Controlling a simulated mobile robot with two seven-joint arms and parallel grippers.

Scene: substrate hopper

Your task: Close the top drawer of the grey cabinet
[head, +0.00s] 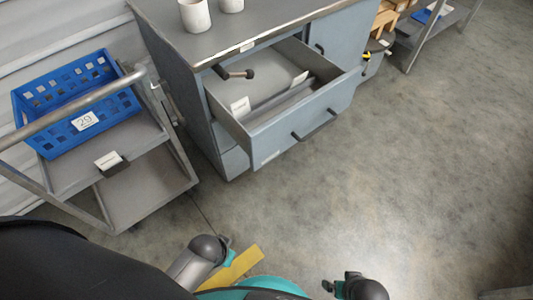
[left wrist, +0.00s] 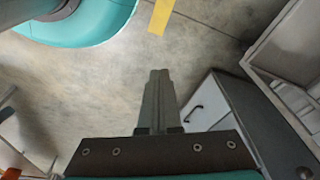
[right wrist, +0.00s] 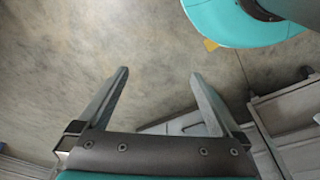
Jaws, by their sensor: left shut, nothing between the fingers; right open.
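The grey cabinet (head: 185,75) stands at the upper middle of the head view. Its top drawer (head: 318,117) is pulled well out, with a dark bar handle (head: 314,126) on its front. A pale box-like thing and white labels show inside. Grey cabinet-like fronts also show at the right of the left wrist view. My left gripper (left wrist: 158,72) is shut and empty, over floor in its wrist view. My right gripper (right wrist: 160,75) is open and empty, also over floor. Both arms are low in the head view, well apart from the drawer.
A cart (head: 150,190) with a blue crate (head: 108,118) stands left of the cabinet. White cups (head: 194,15) stand on the cabinet top. The floor (head: 400,180) in front and to the right is clear.

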